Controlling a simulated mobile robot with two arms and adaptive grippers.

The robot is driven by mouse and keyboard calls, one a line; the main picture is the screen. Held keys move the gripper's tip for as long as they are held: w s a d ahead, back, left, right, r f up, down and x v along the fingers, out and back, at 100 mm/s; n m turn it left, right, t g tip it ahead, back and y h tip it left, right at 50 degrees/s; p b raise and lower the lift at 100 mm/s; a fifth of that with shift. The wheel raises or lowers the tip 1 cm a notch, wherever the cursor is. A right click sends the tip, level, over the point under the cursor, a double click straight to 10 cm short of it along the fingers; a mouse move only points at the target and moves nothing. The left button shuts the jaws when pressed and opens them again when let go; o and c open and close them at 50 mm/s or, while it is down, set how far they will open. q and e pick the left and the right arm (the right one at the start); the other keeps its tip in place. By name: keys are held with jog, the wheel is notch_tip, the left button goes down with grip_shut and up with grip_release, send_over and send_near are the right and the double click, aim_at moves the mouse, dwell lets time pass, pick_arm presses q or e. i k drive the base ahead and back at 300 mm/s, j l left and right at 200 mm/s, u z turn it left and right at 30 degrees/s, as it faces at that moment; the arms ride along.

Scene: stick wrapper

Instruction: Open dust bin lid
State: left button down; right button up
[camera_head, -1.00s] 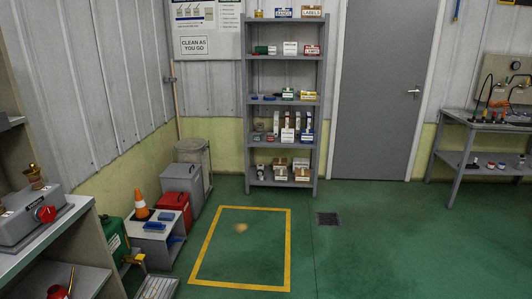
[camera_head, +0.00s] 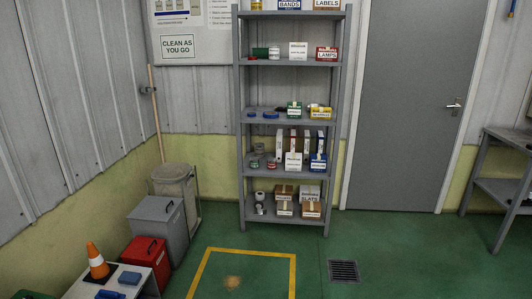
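A grey box-shaped bin (camera_head: 175,228) with a flat grey lid, which looks shut, stands on the floor by the left wall. Behind it, in the corner, stands a round beige-grey bin (camera_head: 176,183); its top also looks covered. I cannot tell from this view which of the two is the dust bin. A pole or broom handle (camera_head: 154,100) leans on the wall behind the round bin. Neither of my grippers is in view.
A red box (camera_head: 147,254) and a low table (camera_head: 138,284) with an orange cone (camera_head: 97,262) stand in front of the grey bin. A shelf rack (camera_head: 240,130) stands right of the bins. Green floor inside the yellow outline (camera_head: 250,251) is clear except for a brownish patch (camera_head: 232,282).

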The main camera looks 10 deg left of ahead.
aim_at(158, 208)
jog(key=i+u, duration=0.15)
jog(key=i, duration=0.8)
jog(key=i+l+u, duration=0.15)
jog(key=i, duration=0.8)
